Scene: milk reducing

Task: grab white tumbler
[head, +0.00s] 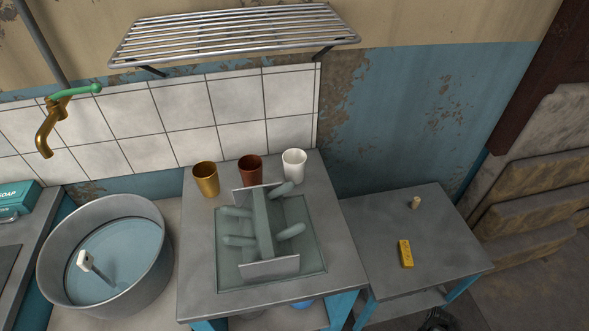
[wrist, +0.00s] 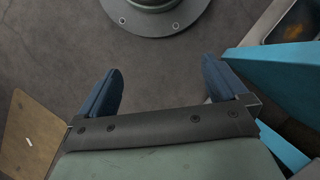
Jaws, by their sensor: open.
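The white tumbler (head: 294,165) stands upright at the back right of the grey middle table (head: 335,225), near the tiled wall. A brown-red tumbler (head: 250,169) and a gold-brown tumbler (head: 205,179) stand to its left in a row. My gripper (wrist: 158,92) is open and empty in the wrist view, its two blue fingers spread apart above the floor. No tumbler shows in the wrist view. In the head view only a dark bit at the bottom edge may be part of my arm, well away from the tumblers.
A grey-green rack with pegs (head: 263,225) stands in front of the tumblers. A metal tub (head: 150,270) is at left. A lower side table (head: 440,225) at right holds a yellow block (head: 405,253) and a small cork-like piece (head: 415,202). A wire shelf (head: 235,32) hangs above.

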